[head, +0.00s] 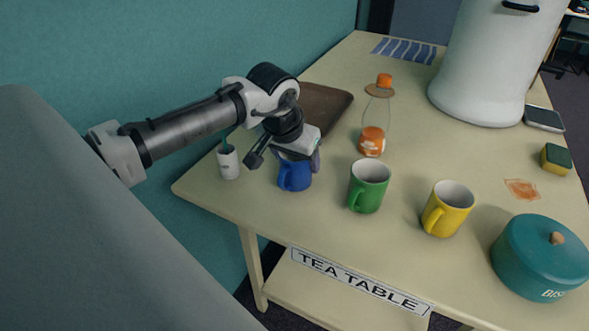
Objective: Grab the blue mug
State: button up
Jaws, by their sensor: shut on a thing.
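The gripper's body hides most of the mug's rim. I cannot tell exactly which part of the mug is between the fingers, or whether its base is clear of the table.
A white cup (229,163) is left of the mug; a green mug (367,188) and yellow mug (447,209) are to its right. A bottle (374,130) and brown board (326,103) stand behind. A teal pot (541,262) is at front right of the table (400,245).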

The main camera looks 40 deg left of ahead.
jog(key=shift+c, duration=1.1)
jog(key=shift+r, duration=0.15)
